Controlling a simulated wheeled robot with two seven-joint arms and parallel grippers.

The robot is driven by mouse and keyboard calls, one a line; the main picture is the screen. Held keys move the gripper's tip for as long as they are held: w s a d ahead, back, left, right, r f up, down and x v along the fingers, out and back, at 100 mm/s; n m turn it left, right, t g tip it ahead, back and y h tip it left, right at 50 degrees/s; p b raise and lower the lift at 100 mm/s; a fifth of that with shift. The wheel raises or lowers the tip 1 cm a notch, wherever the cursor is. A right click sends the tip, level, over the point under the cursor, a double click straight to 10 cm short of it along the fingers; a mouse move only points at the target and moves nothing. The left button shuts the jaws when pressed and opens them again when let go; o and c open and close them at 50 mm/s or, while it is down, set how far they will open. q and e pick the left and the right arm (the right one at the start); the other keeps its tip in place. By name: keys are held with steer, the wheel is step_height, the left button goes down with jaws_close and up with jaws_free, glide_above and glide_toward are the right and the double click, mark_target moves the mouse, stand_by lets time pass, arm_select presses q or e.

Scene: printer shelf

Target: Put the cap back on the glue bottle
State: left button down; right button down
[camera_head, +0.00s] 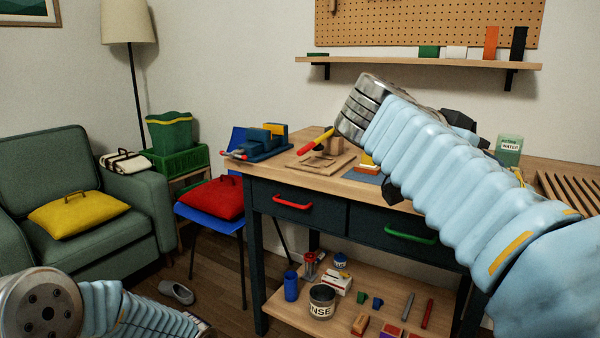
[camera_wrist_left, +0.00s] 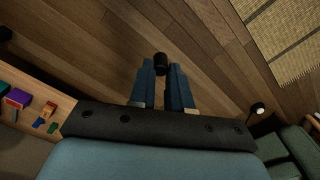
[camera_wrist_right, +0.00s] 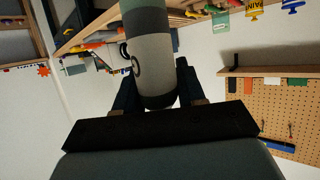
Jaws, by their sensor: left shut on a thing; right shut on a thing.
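My left gripper (camera_wrist_left: 161,72) shows in the left wrist view. It is shut on a small black cylinder at its fingertips, which looks like the cap (camera_wrist_left: 160,60). My right gripper (camera_wrist_right: 155,78) shows in the right wrist view. It is shut on a pale cylindrical bottle with a dark ring mark and a green-grey band, likely the glue bottle (camera_wrist_right: 152,65). The bottle and cap show in separate views, and the gap between them cannot be judged. In the head view, my right forearm hides the bottle, and the cap is out of view.
A workbench (camera_head: 296,181) with drawers stands ahead, holding a blue vise (camera_head: 262,143) and a green-and-white container (camera_head: 508,150). Its lower shelf (camera_head: 275,309) holds a tin (camera_head: 322,301) and several small items. A blue chair (camera_head: 215,213) and green armchair (camera_head: 95,235) stand left.

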steer(key=w+a+f+n+t+y, duration=0.4)
steer(key=w+f, duration=0.3)
steer(key=f, duration=0.4)
steer(key=w+a+f+n+t+y, duration=0.2)
steer(key=w+f+n+t+y, duration=0.35)
steer(key=f, duration=0.65)
step_height(320, 180, down, 16)
steer(key=w+n+y, duration=0.1)
steer(key=n+y, duration=0.2)
steer(key=n, duration=0.1)
steer(key=shift+d+f+g, duration=0.2)
steer(key=shift+g, duration=0.25)
steer(key=s+a+f+n+g+y, duration=0.1)
steer(key=s+a+f+n+y, duration=0.3)
steer(key=a+f, duration=0.3)
steer(key=s+a+f+n+g+y, duration=0.2)
steer(key=s+a+f+n+y, duration=0.2)
steer(key=a+f, duration=0.3)
steer(key=shift+s+a+f+y, duration=0.2)
steer(key=shift+a+y, duration=0.25)
steer(key=shift+a, duration=0.5)
